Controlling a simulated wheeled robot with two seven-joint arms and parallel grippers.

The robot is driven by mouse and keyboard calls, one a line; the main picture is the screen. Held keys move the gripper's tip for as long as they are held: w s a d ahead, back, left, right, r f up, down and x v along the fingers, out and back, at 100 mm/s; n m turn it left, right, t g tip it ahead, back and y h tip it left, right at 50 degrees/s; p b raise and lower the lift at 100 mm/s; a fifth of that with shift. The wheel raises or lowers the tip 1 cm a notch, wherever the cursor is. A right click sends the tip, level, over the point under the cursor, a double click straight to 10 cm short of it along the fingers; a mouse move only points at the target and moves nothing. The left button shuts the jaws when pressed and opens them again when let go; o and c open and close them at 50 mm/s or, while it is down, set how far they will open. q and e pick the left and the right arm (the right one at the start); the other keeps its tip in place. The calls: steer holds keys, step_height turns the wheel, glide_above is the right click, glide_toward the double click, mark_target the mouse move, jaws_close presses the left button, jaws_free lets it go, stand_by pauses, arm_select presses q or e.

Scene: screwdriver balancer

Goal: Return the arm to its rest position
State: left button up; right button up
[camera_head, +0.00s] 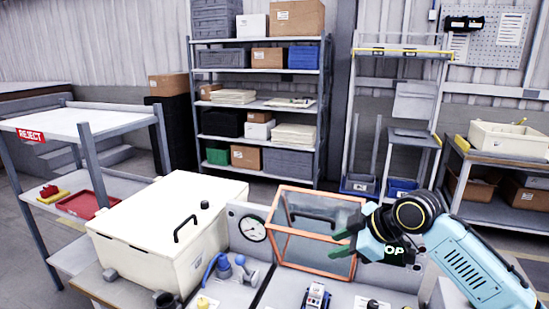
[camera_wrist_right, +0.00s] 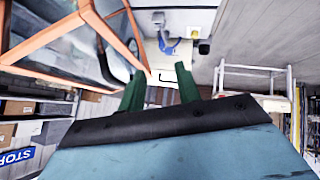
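My right arm comes in from the right in the head view. Its gripper (camera_head: 336,243) has green fingers and hovers in front of the orange-framed clear box (camera_head: 315,262) with a black handle. In the right wrist view the two green fingers (camera_wrist_right: 160,88) stand apart with nothing held between them. The orange frame also shows at the upper left of the wrist view (camera_wrist_right: 45,45). My left gripper is in neither view.
A cream lidded box (camera_head: 150,240) and a round dial gauge (camera_head: 252,229) stand left of the orange-framed box. Small devices (camera_head: 317,296) sit at the bench's front. A REJECT cart (camera_head: 80,122) stands left, shelves (camera_head: 262,103) behind, and a cream bin (camera_head: 505,140) on the right.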

steer(key=s+a+f+m+h, duration=0.2)
steer(key=s+a+f+m, duration=0.15)
steer(key=s+f, duration=1.1)
steer(key=s+d+f+m+g+h, duration=0.1)
steer(key=s+d+f+m, duration=0.15)
steer(key=s, duration=0.45)
steer(key=s+d+f+m+g+h, duration=0.1)
steer(key=s+d+m+h, duration=0.1)
steer(key=s+d+m, duration=0.35)
steer(key=s+d+f+m+h, duration=0.1)
steer(key=s, duration=0.7)
step_height(320, 180, down, 28)
steer(key=s+g+b, duration=0.2)
steer(key=b, duration=0.2)
steer(key=s+d+f+b, duration=0.2)
steer(key=s+f+b, duration=0.1)
steer(key=s+f, duration=1.3)
step_height(320, 180, down, 3)
steer(key=shift+d+r+g+h, duration=0.1)
steer(key=shift+d+g+h, duration=0.2)
steer(key=shift+d+g, duration=0.1)
